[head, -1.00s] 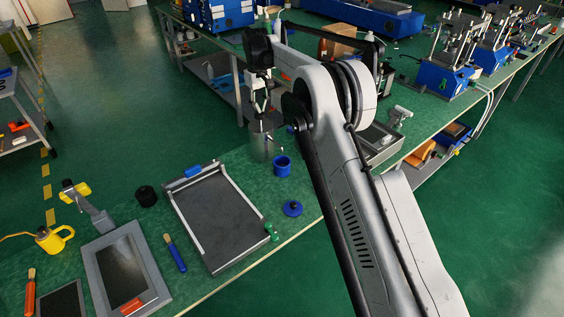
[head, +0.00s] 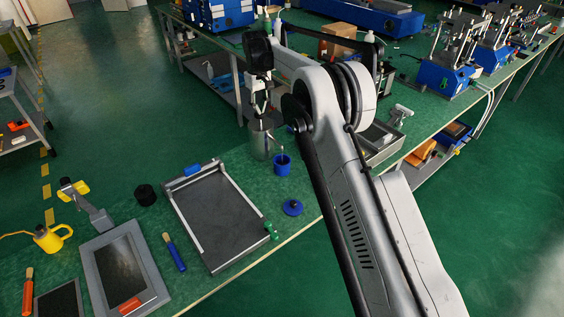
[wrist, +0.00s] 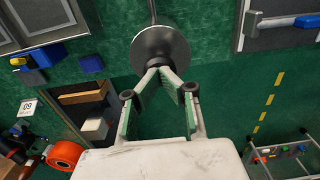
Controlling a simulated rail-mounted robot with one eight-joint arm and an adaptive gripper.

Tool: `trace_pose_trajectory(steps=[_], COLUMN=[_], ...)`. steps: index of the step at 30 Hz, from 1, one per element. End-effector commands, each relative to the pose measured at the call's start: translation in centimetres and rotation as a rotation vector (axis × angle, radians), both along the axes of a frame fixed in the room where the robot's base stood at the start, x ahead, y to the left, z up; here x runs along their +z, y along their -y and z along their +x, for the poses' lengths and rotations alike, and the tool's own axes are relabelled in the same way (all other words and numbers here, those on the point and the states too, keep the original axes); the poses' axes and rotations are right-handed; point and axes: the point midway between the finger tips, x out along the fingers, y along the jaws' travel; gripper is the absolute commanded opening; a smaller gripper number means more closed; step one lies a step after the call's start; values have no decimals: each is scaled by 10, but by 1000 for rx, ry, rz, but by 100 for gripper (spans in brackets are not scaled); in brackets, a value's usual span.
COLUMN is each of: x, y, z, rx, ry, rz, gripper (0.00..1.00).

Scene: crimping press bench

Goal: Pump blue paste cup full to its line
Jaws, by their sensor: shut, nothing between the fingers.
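The blue cup (head: 282,166) stands upright on the green bench, just right of the metal pump can (head: 262,145). A thin grey strand (head: 281,150) shows above its mouth; I cannot see its line or the paste level. My gripper (head: 260,112) is directly above the can, pointing down. In the wrist view my gripper (wrist: 158,66) is shut, with its fingertips at the dark knob in the middle of the can's round top (wrist: 160,42). Nothing is held between the fingers.
A blue lid (head: 292,208) lies on the bench in front of the cup. A grey framed tray (head: 220,220) is to the left, with a black round pot (head: 146,195) beside it. My arm covers the bench right of the cup.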

Motion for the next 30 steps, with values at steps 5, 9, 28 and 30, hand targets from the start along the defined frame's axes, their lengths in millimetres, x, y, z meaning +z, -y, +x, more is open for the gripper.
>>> trace_pose_trajectory(steps=[5, 9, 28, 30], x=[0, -1, -2, 4], y=[0, 0, 0, 0], z=[0, 0, 0, 0], rx=[0, 0, 0, 0], ry=[0, 0, 0, 0], rz=[0, 0, 0, 0], gripper=[0, 0, 0, 0])
